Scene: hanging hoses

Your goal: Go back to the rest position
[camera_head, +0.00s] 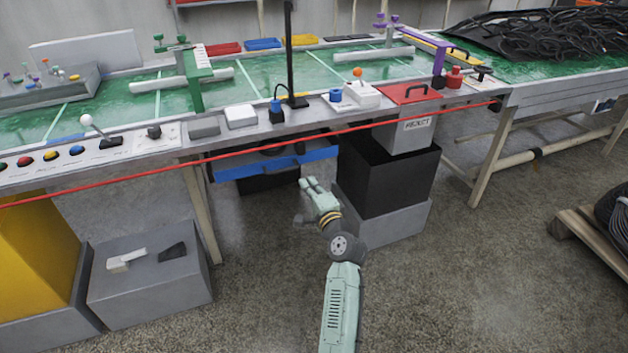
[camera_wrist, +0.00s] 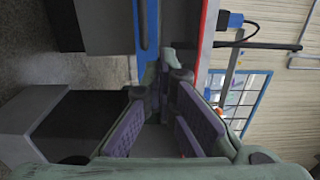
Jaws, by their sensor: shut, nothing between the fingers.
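My gripper (camera_head: 310,183) is at the end of my arm, in front of the workbench (camera_head: 350,125) and below its top. It is shut and holds nothing. In the wrist view my gripper (camera_wrist: 168,70) shows with its purple pads, and the picture is turned on its side. The blue-edged drawer (camera_head: 275,165) under the bench is just behind and above the fingers. I cannot tell the exact gap between them.
A red cord (camera_head: 250,148) runs along the bench front. A black bin (camera_head: 385,180) stands right of my gripper. A grey box (camera_head: 150,285) and a yellow bin (camera_head: 35,255) are at the left. A pallet (camera_head: 590,235) lies at the right. The floor around my arm is clear.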

